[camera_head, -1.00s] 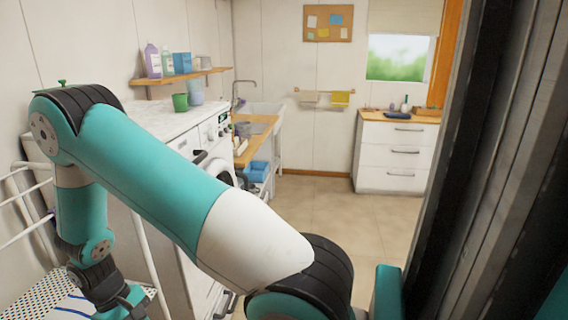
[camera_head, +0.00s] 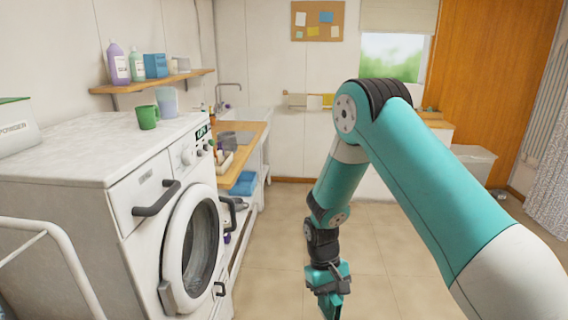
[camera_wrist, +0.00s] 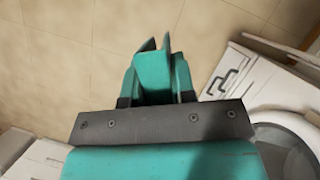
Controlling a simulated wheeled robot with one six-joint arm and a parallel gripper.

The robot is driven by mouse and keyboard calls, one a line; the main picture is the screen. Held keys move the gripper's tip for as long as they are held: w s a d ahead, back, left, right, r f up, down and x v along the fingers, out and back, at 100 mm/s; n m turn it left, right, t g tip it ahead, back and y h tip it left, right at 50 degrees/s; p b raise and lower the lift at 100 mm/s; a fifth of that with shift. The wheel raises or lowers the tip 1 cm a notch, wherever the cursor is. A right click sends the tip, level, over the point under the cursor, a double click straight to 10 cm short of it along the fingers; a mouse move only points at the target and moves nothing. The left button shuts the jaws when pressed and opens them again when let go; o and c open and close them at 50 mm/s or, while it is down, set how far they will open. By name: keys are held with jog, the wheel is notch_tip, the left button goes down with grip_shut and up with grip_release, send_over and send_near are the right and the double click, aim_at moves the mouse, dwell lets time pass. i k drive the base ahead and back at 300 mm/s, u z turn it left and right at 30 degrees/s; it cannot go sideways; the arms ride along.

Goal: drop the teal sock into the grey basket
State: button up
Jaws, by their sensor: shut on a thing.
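My gripper (camera_wrist: 152,62) is shut on the teal sock (camera_wrist: 152,76), which shows as a teal patch between the fingers in the wrist view. In the head view my gripper (camera_head: 330,292) hangs low over the tiled floor, right of the washing machine; the sock is hard to tell from the teal gripper there. No clear grey basket shows. A pale grey box (camera_head: 474,156) stands at the back right, partly behind my arm; I cannot tell whether it is the basket.
A white washing machine (camera_head: 120,200) stands at left with a green mug (camera_head: 148,117) on top. A wooden counter (camera_head: 242,170) and sink lie behind it. A white rail (camera_head: 60,240) is at lower left. The floor (camera_head: 275,250) in the middle is clear.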

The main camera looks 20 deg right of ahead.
aim_at(227, 142)
jog(key=z, duration=0.1)
jog(key=i, duration=1.1)
